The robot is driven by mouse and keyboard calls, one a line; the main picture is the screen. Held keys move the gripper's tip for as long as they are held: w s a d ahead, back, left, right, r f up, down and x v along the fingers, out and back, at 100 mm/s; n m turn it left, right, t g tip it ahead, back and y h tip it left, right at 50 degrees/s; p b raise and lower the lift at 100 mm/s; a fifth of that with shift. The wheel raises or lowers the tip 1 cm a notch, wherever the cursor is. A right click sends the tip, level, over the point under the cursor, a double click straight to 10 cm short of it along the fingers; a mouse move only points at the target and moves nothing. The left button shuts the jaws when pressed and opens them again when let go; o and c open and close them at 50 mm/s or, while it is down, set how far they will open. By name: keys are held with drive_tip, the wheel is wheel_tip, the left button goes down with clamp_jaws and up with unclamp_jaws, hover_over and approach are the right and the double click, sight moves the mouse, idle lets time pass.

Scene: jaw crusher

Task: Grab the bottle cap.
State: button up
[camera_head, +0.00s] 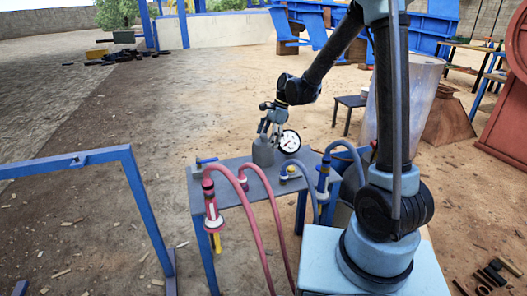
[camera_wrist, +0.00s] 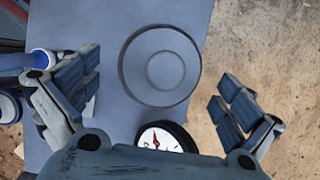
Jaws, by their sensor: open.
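A grey bottle (camera_head: 263,155) stands upright on the small blue-grey table (camera_head: 233,184) in the head view. From above, in the wrist view, the bottle (camera_wrist: 136,82) is a large circle, and its round cap (camera_wrist: 166,70) is the smaller circle inside it. My gripper (camera_head: 269,133) is at the top of the bottle, pointing down. In the wrist view my gripper (camera_wrist: 158,78) is open, with one finger on each side of the bottle. Nothing shows between the fingers and the cap as held. The cap is largely hidden by the fingers in the head view.
A white-faced pressure gauge (camera_head: 290,142) stands close to the bottle; the gauge (camera_wrist: 161,138) also shows below it in the wrist view. Red hoses (camera_head: 256,205) and blue hoses (camera_head: 300,172) loop over the table. A blue frame (camera_head: 130,160) stands at the left.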

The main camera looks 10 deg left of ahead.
sight(263, 157)
drive_tip(key=shift+x, duration=1.85)
drive_tip(key=c, duration=1.3)
drive_tip(key=shift+r, duration=0.1)
